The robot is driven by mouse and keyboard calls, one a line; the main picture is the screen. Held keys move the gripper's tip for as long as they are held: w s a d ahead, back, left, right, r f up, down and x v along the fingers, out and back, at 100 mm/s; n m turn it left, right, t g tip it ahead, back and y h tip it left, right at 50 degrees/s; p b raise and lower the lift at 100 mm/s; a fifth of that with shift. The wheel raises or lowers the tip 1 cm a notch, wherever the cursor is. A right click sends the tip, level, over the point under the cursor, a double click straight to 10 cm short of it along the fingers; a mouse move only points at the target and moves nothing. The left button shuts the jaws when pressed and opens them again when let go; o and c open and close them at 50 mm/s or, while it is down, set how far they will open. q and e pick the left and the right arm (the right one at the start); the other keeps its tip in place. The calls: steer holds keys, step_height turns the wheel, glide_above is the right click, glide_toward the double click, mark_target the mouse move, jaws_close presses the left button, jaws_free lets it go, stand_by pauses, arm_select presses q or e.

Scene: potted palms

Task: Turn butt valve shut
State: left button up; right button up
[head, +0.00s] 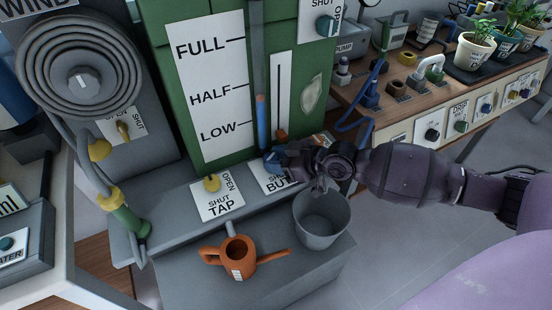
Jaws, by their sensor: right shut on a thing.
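The butt valve's white label plate (276,181), partly reading SHUT and BUTT, is on the grey ledge below the green tank (222,140). My right gripper (274,161) reaches in from the right and is shut at the valve, covering most of its handle and part of the plate. A bit of blue shows at the fingertips. How far the handle is turned is hidden. My left gripper is not in view.
A yellow tap knob (211,183) on its own plate is just left. Below are an orange watering can (238,251) and a grey bucket (321,222), the bucket close under my right wrist. Potted plants (475,50) stand on the bench at upper right.

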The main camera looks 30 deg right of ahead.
steer(key=shift+w+r, duration=0.1)
steer(key=o, duration=0.6)
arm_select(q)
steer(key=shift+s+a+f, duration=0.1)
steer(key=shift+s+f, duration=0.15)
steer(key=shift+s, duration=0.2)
